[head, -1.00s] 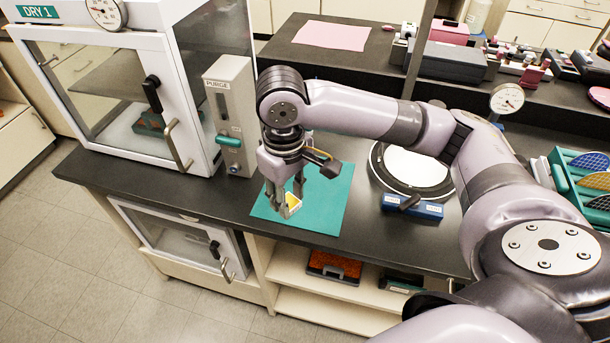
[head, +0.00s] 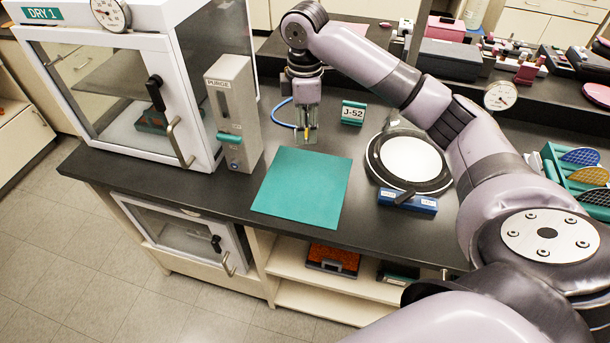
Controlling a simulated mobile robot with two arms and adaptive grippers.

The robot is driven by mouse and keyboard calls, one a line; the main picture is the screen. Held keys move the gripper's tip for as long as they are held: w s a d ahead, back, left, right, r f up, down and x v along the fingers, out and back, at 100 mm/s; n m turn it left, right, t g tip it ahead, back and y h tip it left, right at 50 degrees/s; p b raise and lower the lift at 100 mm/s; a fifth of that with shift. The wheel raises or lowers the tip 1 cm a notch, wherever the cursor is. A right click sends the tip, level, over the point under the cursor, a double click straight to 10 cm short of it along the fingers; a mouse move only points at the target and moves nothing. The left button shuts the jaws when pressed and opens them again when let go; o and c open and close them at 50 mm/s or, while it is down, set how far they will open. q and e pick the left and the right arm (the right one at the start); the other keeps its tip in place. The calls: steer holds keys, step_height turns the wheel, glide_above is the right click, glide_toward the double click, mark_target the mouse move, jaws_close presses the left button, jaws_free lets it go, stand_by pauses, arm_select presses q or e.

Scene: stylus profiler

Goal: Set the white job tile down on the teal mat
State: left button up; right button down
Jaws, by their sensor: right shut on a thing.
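The teal mat (head: 303,188) lies flat and bare on the dark bench. My right gripper (head: 308,138) points down just behind the mat's back edge, with its fingers close together. It is shut on a small pale piece with a yellow patch (head: 307,132), mostly hidden by the fingers. I cannot tell for sure that this is the white job tile; no other plain white tile shows. A teal-and-white J-52 sign (head: 353,113) stands to the right of the gripper, apart from it. My left gripper is out of view.
The PURGE meter (head: 233,113) and the DRY 1 cabinet (head: 190,75) stand left of the mat. A round white-topped stage (head: 408,159) and a blue block (head: 407,203) stand to its right. A blue tube (head: 280,117) curves behind. The bench's front edge is close to the mat.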

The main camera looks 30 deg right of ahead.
steer(key=p, duration=0.2)
glide_above(305, 183)
step_height(305, 183, down, 11)
steer(key=shift+f, duration=0.1)
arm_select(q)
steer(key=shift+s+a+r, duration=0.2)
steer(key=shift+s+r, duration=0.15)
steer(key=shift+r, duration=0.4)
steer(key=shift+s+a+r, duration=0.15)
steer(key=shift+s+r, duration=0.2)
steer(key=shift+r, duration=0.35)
arm_select(e)
steer(key=shift+f, duration=2.35)
steer(key=shift+f, duration=0.1)
steer(key=c, duration=1.2)
jaws_free()
step_height(305, 183, up, 12)
steer(key=shift+r+b, duration=0.15)
steer(key=shift+b, duration=0.65)
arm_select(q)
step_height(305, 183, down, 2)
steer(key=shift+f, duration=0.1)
